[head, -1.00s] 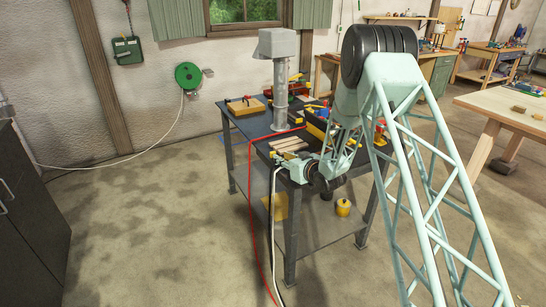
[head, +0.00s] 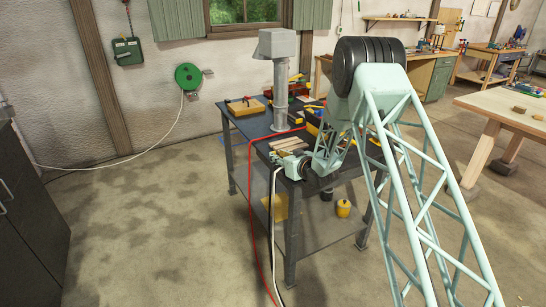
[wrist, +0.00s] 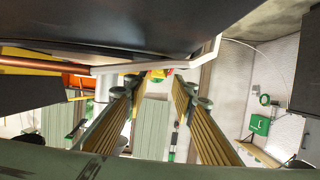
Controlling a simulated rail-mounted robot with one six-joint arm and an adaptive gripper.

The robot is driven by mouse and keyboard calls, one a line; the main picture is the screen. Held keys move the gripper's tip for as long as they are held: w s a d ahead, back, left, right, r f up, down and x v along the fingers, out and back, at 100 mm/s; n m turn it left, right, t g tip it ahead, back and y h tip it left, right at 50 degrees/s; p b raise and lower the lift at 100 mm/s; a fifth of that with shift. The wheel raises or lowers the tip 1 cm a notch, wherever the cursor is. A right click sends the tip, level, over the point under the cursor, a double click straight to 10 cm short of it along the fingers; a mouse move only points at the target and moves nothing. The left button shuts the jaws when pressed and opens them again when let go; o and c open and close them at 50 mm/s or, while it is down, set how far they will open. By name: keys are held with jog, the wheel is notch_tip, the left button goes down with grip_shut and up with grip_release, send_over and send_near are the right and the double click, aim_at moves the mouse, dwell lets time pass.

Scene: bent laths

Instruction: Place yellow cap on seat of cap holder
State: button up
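My gripper (wrist: 156,84) shows in the wrist view with its two ribbed fingers apart and nothing clearly held between them. Small yellow and red bits (wrist: 159,73) show beyond the fingertips, too small to identify. In the head view my wrist is low at the table's front left edge, beside the pale wooden laths (head: 289,145); the fingers are too small to make out there. I cannot pick out the yellow cap or the cap holder's seat with certainty among the small yellow things on the table.
The dark work table (head: 250,128) carries a grey post (head: 280,95), a wooden tray (head: 246,105) and a red hose (head: 285,134). A yellow pot (head: 343,208) stands on the lower shelf. A dark surface (wrist: 120,25) fills the top of the wrist view. Floor at left is clear.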

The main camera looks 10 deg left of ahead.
jog(key=shift+b+x, duration=0.35)
jog(key=shift+x, duration=1.65)
jog(key=c, duration=0.5)
jog(key=shift+o, duration=0.2)
jog(key=shift+r, duration=0.2)
jog(key=shift+r+p, duration=0.5)
jog(key=shift+r, duration=1.15)
jog(key=s+d+r+p, duration=0.1)
jog(key=s+d, duration=0.1)
jog(key=s, duration=1.3)
jog(key=shift+s+r, duration=0.2)
jog(key=shift+s, duration=0.2)
